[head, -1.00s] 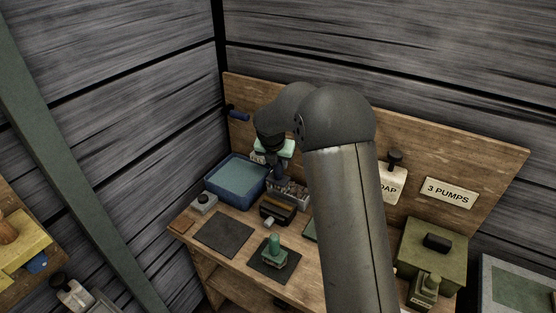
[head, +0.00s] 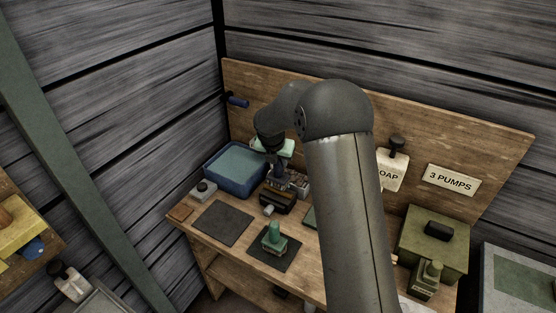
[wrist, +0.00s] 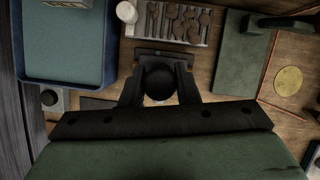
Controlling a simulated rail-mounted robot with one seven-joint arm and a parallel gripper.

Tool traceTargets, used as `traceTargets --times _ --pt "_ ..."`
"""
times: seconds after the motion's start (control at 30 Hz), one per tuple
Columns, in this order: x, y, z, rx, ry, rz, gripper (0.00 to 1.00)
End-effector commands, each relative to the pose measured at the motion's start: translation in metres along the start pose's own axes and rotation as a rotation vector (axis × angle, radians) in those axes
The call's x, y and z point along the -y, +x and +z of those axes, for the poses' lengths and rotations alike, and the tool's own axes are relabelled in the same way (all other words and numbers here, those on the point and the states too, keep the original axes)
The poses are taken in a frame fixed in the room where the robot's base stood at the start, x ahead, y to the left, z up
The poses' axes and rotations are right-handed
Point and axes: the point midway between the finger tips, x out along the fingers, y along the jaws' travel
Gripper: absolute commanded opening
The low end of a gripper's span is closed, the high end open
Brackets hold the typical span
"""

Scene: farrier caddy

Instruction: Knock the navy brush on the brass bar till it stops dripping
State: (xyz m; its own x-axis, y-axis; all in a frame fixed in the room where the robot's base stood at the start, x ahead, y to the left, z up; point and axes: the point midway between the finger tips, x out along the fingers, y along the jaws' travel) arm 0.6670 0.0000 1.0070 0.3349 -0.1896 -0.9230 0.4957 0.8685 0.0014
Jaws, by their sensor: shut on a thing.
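My gripper (head: 275,178) is shut on a dark, round-topped handle (wrist: 158,82), which I take to be the navy brush's. The wrist view looks down on the handle's end between the two fingers. The brush's lower part and bristles are hidden by the gripper, so I cannot see drips.
A blue tub (head: 222,182) is left of the gripper, also in the wrist view (wrist: 105,50). A grey tool tray (wrist: 205,32) lies beyond it. An empty dark mat (head: 222,223) lies left.

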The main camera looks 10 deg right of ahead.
Motion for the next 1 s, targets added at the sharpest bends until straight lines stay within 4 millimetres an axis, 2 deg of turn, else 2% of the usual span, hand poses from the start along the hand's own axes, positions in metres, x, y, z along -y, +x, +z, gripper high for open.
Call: traceTargets --times 0.53,0.77,1.0 --pt "0.0 -0.001 0.0 0.0 0.0 0.0 0.0" --pt "0.001 0.031 -0.013 -0.002 0.0 -0.002 0.0" --pt "0.0 0.018 -0.008 -0.001 0.001 -0.001 0.0"
